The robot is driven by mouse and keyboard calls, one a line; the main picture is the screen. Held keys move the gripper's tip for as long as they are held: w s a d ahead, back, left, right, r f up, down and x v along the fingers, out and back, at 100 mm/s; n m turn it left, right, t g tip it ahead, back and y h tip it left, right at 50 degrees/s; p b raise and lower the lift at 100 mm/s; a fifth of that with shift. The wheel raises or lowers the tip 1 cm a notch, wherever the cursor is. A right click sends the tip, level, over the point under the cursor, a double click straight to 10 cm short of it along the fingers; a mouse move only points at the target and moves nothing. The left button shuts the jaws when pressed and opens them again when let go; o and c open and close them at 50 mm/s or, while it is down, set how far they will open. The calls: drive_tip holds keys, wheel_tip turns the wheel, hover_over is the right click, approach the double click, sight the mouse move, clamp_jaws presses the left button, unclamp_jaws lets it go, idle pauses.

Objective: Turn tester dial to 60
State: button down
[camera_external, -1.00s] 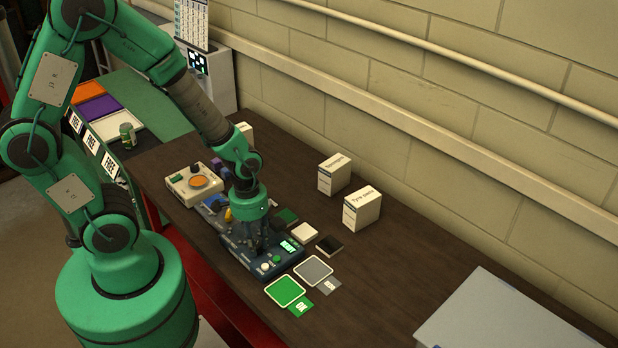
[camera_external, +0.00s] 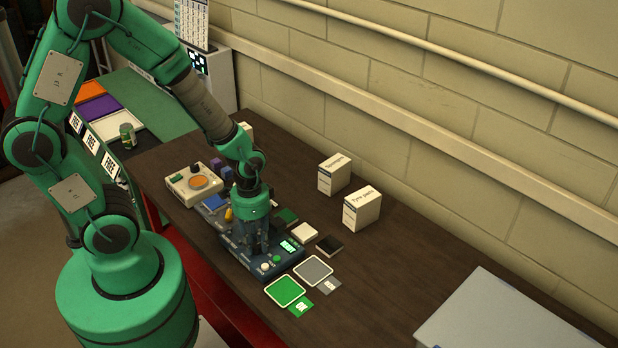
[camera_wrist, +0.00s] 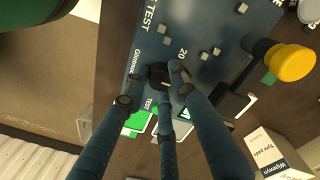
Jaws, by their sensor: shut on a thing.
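The tester (camera_external: 284,266) is a dark blue box on the brown table, with a lit greenish display (camera_external: 289,246), a white knob and a green button. My gripper (camera_external: 258,252) points down onto it. In the wrist view the tester's panel (camera_wrist: 178,40) shows the printed words TEST and the number 20. My blue fingers (camera_wrist: 157,82) are shut around a small black dial (camera_wrist: 156,70) on that panel. The fingers cover part of the dial and its scale, and I cannot read its setting. In the external view the dial is hidden behind my gripper.
A yellow knob (camera_wrist: 291,63) stands near the tester. A beige device with an orange disc (camera_external: 199,182) is behind it on the table. Green (camera_external: 285,291) and grey (camera_external: 313,271) pads lie in front. Two white boxes (camera_external: 362,210) stand near the wall.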

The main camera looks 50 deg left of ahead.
sight(255, 243)
drive_tip(key=shift+s+a+f, duration=0.1)
drive_tip(key=shift+s, duration=0.15)
drive_tip(key=c, duration=1.4)
unclamp_jaws()
drive_tip(key=shift+c, duration=0.2)
drive_tip(key=shift+w, duration=0.15)
drive_tip(key=shift+r, duration=0.2)
drive_tip(key=shift+w+r, duration=0.1)
drive_tip(key=shift+r, duration=0.35)
wheel_tip(255, 243, up, 11)
drive_tip(key=shift+a, duration=0.25)
drive_tip(key=shift+f, duration=0.1)
